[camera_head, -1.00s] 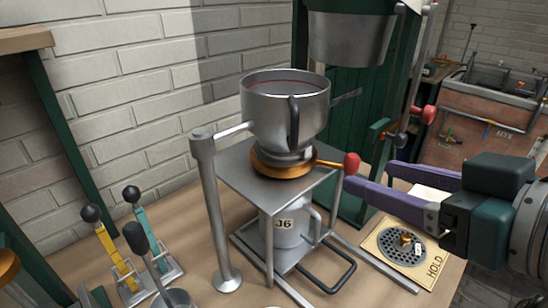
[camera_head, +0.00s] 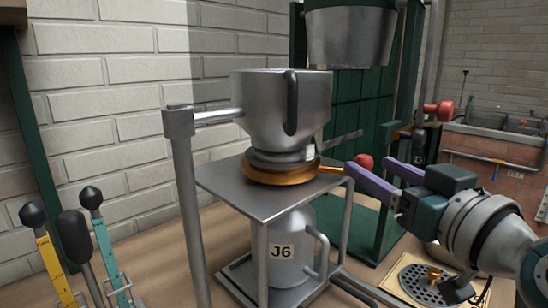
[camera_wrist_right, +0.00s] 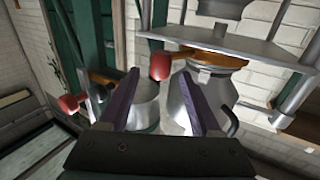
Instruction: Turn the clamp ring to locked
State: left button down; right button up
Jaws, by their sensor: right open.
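The clamp ring (camera_head: 282,175) is an orange-brass collar under the steel bowl (camera_head: 285,108), on the metal stand's top plate. Its lever points right and ends in a red knob (camera_head: 364,161). My right gripper (camera_head: 367,165) comes in from the right, open, with its two purple fingers toward the knob. In the right wrist view, the red knob (camera_wrist_right: 160,67) shows between and just beyond the fingertips (camera_wrist_right: 158,74). I cannot tell whether a finger touches it. Part of the ring (camera_wrist_right: 212,57) also shows there, beneath the plate-like parts. My left gripper is out of view.
A can labelled J6 (camera_head: 290,247) stands under the plate. A post (camera_head: 185,200) rises left of the bowl. Yellow and teal levers (camera_head: 105,250) stand at lower left. A drain plate (camera_head: 420,285) lies below my right arm. A green frame (camera_head: 400,190) stands behind.

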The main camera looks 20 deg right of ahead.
aim_at(370, 165)
jog(key=shift+w+d, duration=0.15)
jog(key=shift+w, duration=1.55)
grip_shut()
